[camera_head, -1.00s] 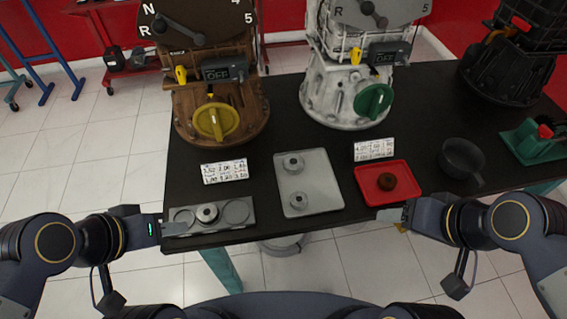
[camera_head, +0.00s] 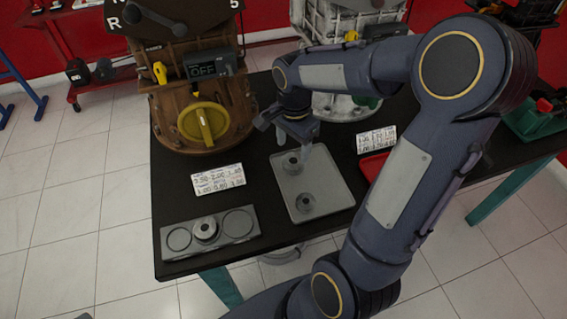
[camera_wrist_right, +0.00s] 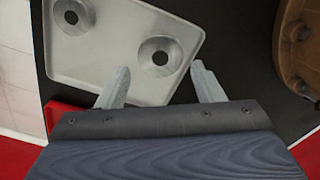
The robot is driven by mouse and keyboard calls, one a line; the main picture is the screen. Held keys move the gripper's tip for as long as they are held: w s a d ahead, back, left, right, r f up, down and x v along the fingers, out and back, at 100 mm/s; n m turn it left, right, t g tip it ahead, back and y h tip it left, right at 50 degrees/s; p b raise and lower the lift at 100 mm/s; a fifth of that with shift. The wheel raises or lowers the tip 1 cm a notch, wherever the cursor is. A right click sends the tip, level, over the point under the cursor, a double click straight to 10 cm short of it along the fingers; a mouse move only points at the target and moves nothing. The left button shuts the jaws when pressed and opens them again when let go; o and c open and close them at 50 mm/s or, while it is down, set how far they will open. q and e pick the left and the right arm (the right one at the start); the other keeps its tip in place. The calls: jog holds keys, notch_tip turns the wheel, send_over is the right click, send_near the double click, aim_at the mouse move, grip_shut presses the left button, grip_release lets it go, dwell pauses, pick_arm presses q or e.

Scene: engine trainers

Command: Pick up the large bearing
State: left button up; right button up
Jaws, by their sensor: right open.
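The large bearing (camera_head: 292,163), a grey metal ring with a centre hole, lies on the far part of the light grey tray (camera_head: 330,182). It also shows in the right wrist view (camera_wrist_right: 160,58), bigger than the smaller bearing (camera_wrist_right: 72,14) beside it. That smaller bearing lies nearer the tray's front edge in the head view (camera_head: 305,203). My right gripper (camera_head: 285,138) is over the tray's far edge, close to the large bearing. In the wrist view its two fingers (camera_wrist_right: 158,75) are apart, with nothing between them. My left gripper is out of view.
A grey holder plate (camera_head: 240,232) with round recesses, one bearing (camera_head: 206,229) in it, lies at the table's front left. My right arm hides most of the red tray (camera_head: 372,167). A label card (camera_head: 218,179) lies flat.

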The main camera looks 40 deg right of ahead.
aim_at(293, 161)
notch_tip(293, 161, down, 6)
jog(key=shift+r, duration=0.15)
jog(key=c, duration=0.8)
jog(key=shift+r, duration=0.2)
